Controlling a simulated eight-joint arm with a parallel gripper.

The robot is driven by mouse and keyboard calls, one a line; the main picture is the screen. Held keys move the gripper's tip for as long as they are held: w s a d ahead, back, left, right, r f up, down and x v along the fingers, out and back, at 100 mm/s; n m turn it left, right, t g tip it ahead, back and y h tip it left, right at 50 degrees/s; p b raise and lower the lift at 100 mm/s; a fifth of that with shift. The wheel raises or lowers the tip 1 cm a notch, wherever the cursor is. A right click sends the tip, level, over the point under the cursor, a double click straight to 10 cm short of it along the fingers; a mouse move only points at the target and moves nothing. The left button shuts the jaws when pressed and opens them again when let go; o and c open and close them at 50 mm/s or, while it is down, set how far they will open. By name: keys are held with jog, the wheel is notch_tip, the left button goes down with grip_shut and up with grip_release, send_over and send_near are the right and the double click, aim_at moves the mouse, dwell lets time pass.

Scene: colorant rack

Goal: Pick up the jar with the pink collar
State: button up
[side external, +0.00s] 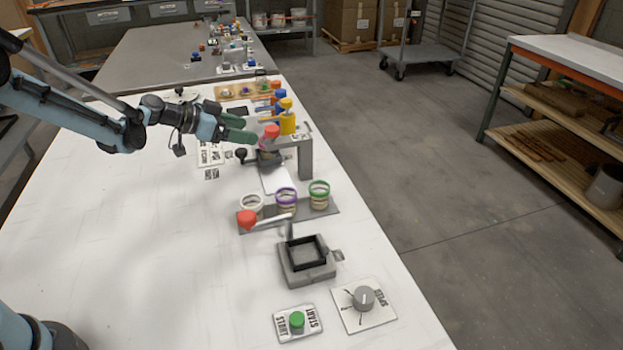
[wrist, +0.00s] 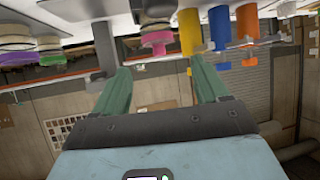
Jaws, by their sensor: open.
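Jars with white (side external: 252,202), purple (side external: 287,197) and green (side external: 319,188) collars stand on a grey tray. Yellow (side external: 287,122), blue and orange dispensers stand behind the pink piece. A press (side external: 306,260) with a red-knobbed lever is in front. The left of the table is clear.

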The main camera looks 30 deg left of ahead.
aim_at(263, 136)
jog(key=shift+x, duration=2.55)
jog(key=shift+s+f, duration=0.1)
jog(key=shift+f, duration=0.1)
jog(key=c, duration=1.4)
